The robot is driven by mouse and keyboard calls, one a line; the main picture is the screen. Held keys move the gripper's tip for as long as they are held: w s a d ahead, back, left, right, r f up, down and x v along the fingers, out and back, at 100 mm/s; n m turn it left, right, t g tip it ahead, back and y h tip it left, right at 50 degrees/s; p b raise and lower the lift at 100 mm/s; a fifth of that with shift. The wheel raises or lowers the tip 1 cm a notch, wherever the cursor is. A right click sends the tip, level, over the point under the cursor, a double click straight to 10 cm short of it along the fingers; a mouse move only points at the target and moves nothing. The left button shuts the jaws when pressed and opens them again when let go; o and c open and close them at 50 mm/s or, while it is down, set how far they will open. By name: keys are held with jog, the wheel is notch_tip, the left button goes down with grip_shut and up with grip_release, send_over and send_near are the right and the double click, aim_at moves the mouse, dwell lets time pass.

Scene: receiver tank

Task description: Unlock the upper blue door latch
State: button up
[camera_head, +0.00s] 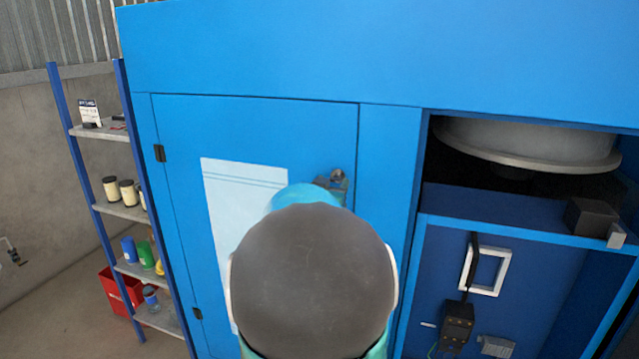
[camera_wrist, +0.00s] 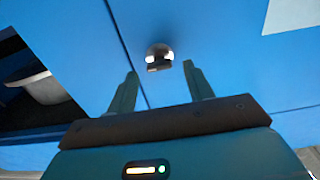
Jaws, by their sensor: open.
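The blue door (camera_head: 250,130) is closed flush in the blue cabinet, with hinges on its left edge. The upper latch (camera_head: 337,180) is a small grey metal piece near the door's right edge, partly hidden behind my arm in the head view. In the wrist view the latch (camera_wrist: 159,57) is a rounded metal knob beside the door seam. My gripper (camera_wrist: 160,68) is open and empty, its two fingers on either side of the latch in the picture. I cannot tell how far the fingertips are from it.
A white sheet (camera_head: 225,190) is on the door. To the right is an open bay with a large grey round tank (camera_head: 530,145) and a black box (camera_head: 592,216).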

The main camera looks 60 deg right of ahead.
jog(key=shift+w+d, duration=0.1)
jog(key=shift+d, duration=0.6)
jog(key=c, duration=1)
